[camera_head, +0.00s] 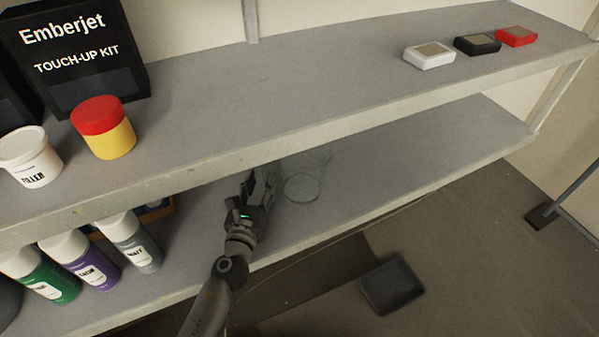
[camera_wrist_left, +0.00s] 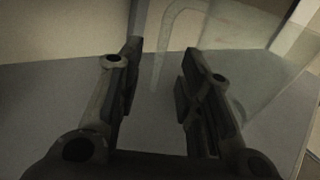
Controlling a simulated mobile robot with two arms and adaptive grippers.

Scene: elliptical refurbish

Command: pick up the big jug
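A clear, see-through vessel, which looks like the big jug (camera_head: 303,185), stands on the lower shelf in the head view. Its outline is faint and its upper part is hard to make out below the upper shelf. My left gripper (camera_head: 260,182) is just left of it, over the lower shelf. In the left wrist view, the two fingers of my left gripper (camera_wrist_left: 163,72) are apart. The clear jug (camera_wrist_left: 225,50) shows beyond and to the right of them, with a curved clear edge seen between the fingertips. I cannot tell whether the fingers touch it. My right gripper is not in view.
The upper shelf (camera_head: 230,115) overhangs my left gripper. It carries a filler tub (camera_head: 30,158), a red-lidded yellow jar (camera_head: 104,130), a touch-up kit box (camera_head: 85,60) and three small blocks (camera_head: 430,56). Spray cans (camera_head: 92,265) stand left on the lower shelf. A dark tray (camera_head: 391,286) lies below.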

